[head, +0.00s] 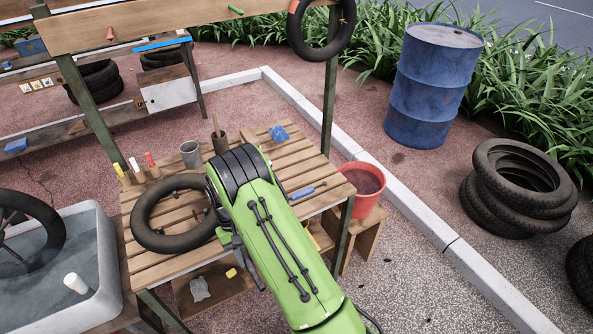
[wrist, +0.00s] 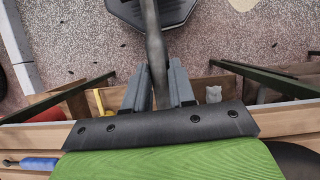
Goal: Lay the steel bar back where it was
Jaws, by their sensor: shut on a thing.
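My gripper (wrist: 158,75) is shut on the steel bar (wrist: 154,45), a long dark grey rod. In the wrist view the bar stands between the two grey fingers and runs up past their tips to the top edge. In the head view my gripper (head: 243,258) is beside my green arm, over the front part of the slatted wooden table (head: 168,262), and the arm hides much of it. In the wrist view the fingers reach out past the table's edge (wrist: 285,118).
A black inner tube (head: 143,232) lies on the table left of my arm, and a blue-handled screwdriver (head: 303,192) lies right. A cup (head: 190,153) and small tools stand at the back. A grey water tub (head: 108,265) is left; a red bucket (head: 362,188) is right.

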